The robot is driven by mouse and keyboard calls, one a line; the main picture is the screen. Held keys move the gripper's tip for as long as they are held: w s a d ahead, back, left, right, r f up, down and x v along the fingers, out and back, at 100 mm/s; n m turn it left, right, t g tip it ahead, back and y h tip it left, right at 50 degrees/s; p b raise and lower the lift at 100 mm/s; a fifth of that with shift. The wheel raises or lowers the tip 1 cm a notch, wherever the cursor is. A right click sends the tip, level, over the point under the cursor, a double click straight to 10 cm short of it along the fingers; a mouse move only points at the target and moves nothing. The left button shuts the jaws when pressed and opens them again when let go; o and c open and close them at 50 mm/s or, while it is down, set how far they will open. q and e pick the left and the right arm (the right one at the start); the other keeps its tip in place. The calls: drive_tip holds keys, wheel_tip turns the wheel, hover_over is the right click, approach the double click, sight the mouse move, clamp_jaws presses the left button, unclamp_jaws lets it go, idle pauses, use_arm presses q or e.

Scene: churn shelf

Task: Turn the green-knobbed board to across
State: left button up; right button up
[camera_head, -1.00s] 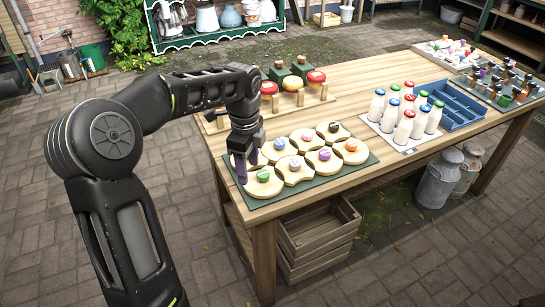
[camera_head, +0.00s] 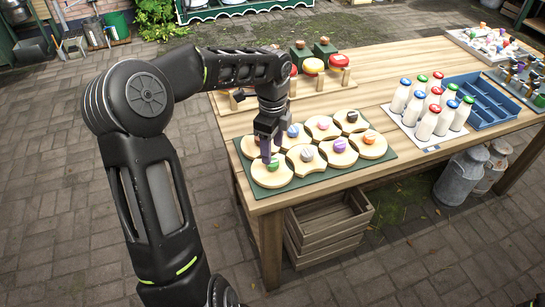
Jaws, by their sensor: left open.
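The green-knobbed board (camera_head: 270,178) is a pale round wooden piece with scooped edges at the front left of a dark green mat (camera_head: 318,179). Its green knob (camera_head: 273,164) shows just at the fingertips of my left gripper (camera_head: 269,155). That gripper is open and points down at the knob from above. One finger is at the knob's left, the other is partly hidden behind it. I cannot tell whether they touch the knob. My right gripper is not in view.
Several similar boards with grey (camera_head: 307,155), purple (camera_head: 340,145) and orange (camera_head: 370,137) knobs, among others, sit close by on the mat. A rack of red and yellow pieces (camera_head: 313,66) stands behind. Milk bottles (camera_head: 428,123) and a blue crate (camera_head: 480,104) are to the right.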

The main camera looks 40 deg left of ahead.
sight(271, 168)
use_arm(q)
drive_tip(key=shift+f, duration=2.4)
drive_tip(key=shift+c, duration=0.3)
clamp_jaws()
